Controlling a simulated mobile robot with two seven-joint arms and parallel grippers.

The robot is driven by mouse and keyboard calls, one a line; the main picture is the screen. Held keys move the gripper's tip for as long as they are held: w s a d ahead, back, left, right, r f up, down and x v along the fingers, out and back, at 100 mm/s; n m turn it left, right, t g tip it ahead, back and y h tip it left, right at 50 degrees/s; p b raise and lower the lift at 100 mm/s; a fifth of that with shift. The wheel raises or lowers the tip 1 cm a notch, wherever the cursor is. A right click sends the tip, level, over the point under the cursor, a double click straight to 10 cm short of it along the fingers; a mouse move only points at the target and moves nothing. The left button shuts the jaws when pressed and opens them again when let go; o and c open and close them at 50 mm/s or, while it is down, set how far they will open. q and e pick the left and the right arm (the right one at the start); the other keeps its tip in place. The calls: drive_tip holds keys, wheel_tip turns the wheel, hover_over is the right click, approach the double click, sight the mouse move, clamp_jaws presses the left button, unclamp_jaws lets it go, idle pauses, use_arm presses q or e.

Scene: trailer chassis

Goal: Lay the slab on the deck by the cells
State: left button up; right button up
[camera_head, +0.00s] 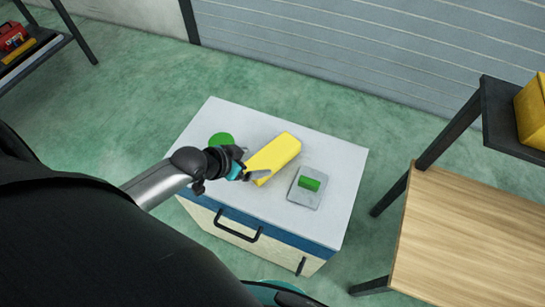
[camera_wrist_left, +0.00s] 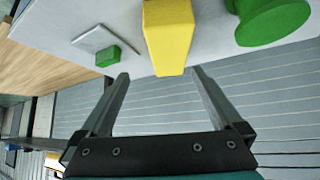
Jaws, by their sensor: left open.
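A long yellow block (camera_head: 275,155), the most slab-like thing here, lies on a white-topped cabinet (camera_head: 325,160). A thin grey plate (camera_head: 300,198) lies to its right, with a small green block (camera_head: 309,184) on it. A round green piece (camera_head: 221,140) is at its left, partly hidden by my arm. My left gripper (camera_head: 258,175) is open at the near end of the yellow block. In the left wrist view, the yellow block (camera_wrist_left: 168,35) lies just past the fingertips, between their lines; the fingers appear empty. I cannot tell which part is the deck.
A wooden-topped table (camera_head: 470,235) with a dark upper shelf (camera_head: 515,125) stands at the right; a yellow box (camera_head: 533,110) is on that shelf. A dark shelf with a red item (camera_head: 12,37) is at the far left. The cabinet top's right and back areas are clear.

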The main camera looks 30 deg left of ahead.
sight(274, 151)
use_arm(q)
drive_tip(key=shift+w+a+r, duration=0.2)
drive_tip(key=shift+w+a, duration=0.25)
drive_tip(key=shift+a, duration=0.05)
drive_tip(key=shift+w+f+t, duration=0.1)
drive_tip(key=shift+w+t, duration=0.15)
drive_tip(key=shift+t, duration=0.05)
drive_tip(key=b+x, duration=0.3)
drive_tip(key=x, duration=0.6)
drive_tip(key=shift+w+f+b, duration=0.15)
drive_tip(key=shift+f+b, duration=0.05)
drive_tip(key=shift+b, duration=0.2)
drive_tip(key=shift+b+x, duration=1.25)
drive_tip(key=shift+x, duration=1.35)
drive_tip(key=shift+w, duration=0.1)
drive_tip(key=shift+c, duration=0.2)
drive_tip(key=c, duration=1.2)
drive_tip(key=shift+c, duration=0.2)
drive_tip(key=shift+r, duration=0.2)
